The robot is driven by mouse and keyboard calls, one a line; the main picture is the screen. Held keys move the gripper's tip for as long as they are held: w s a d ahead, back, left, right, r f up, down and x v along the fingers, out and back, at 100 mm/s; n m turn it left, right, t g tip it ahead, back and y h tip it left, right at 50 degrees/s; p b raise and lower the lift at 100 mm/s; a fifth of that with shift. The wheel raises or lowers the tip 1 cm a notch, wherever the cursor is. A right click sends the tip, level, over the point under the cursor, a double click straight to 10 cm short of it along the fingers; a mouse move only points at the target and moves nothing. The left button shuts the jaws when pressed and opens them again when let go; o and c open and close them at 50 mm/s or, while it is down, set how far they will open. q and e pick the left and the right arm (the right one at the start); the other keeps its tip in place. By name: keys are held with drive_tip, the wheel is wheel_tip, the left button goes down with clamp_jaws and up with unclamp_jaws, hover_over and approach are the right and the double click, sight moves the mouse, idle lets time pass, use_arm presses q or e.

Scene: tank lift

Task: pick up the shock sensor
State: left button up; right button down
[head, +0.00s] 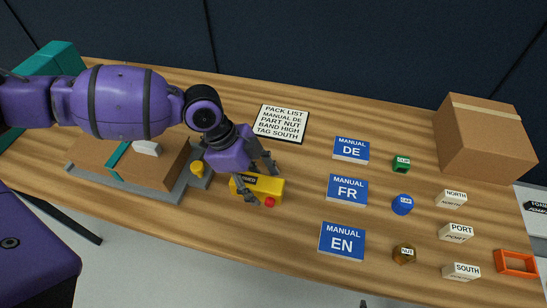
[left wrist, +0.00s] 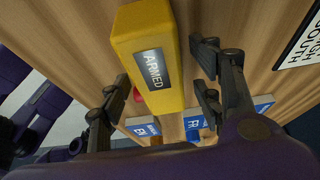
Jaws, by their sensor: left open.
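The shock sensor appears to be the yellow box (head: 275,185) marked ARMED, with a red button at its front side, lying on the wooden table. It also shows large in the left wrist view (left wrist: 150,38), its ARMED label facing the camera. My left gripper (head: 259,181) is open over the box. In the left wrist view its fingers (left wrist: 160,88) stand apart on either side of the box, with gaps visible. I cannot tell whether the fingertips reach below its top. In the head view, the gripper hides part of the box and its label.
Left of the sensor, a grey tray (head: 168,190) holds a brown and teal box (head: 150,168); a yellow knob (head: 197,168) is beside it. A pack list (head: 281,123) and cardboard box (head: 485,140) are behind.

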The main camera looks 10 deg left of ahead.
use_arm(q)
drive_tip(key=shift+f, duration=0.1)
drive_tip(key=shift+c, duration=0.6)
drive_tip(key=c, duration=1.1)
drive_tip(key=shift+c, duration=0.5)
drive_tip(key=shift+r, duration=0.2)
